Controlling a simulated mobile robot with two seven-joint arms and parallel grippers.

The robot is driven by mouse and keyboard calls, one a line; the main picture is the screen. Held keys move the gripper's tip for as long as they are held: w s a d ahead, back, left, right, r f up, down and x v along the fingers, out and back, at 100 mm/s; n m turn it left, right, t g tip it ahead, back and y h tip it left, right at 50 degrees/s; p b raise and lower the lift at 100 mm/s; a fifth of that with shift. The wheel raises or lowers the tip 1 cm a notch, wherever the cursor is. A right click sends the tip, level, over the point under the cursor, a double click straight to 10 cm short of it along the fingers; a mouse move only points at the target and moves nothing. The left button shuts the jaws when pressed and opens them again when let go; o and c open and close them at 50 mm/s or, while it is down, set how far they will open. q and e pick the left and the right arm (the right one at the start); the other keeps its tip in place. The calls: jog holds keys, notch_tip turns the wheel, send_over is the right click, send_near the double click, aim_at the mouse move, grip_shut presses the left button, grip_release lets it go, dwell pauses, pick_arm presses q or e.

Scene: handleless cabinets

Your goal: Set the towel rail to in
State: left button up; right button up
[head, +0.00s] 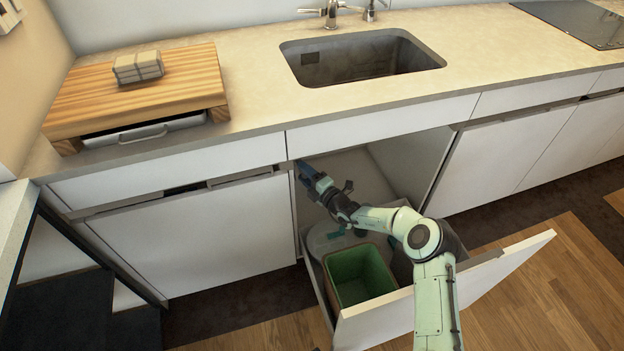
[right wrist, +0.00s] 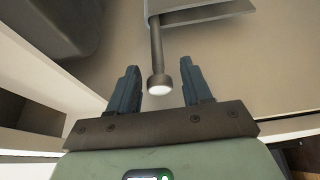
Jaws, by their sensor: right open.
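The towel rail (right wrist: 157,48) shows in the right wrist view as a thin dark rod with a round, pale-faced end knob. It comes out from a grey bracket at the top. My right gripper (right wrist: 160,76) is open, with one finger on each side of the knob; I cannot tell whether either touches it. In the head view the right gripper (head: 322,180) reaches into the open cabinet under the sink, and I cannot make out the rail there. My left gripper is not in view.
A pulled-out drawer front (head: 440,292) stands below, with a green-lined bin (head: 358,274) behind it, under my right arm. The countertop (head: 240,110) edge lies above the opening. A closed white front (head: 195,235) is to the left. The sink (head: 360,58) is above.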

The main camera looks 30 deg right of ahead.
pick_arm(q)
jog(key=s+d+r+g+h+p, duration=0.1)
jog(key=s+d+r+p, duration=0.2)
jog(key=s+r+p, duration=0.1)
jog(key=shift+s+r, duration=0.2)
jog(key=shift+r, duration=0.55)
pick_arm(e)
jog(key=s+d, duration=0.2)
jog(key=s, duration=1.1)
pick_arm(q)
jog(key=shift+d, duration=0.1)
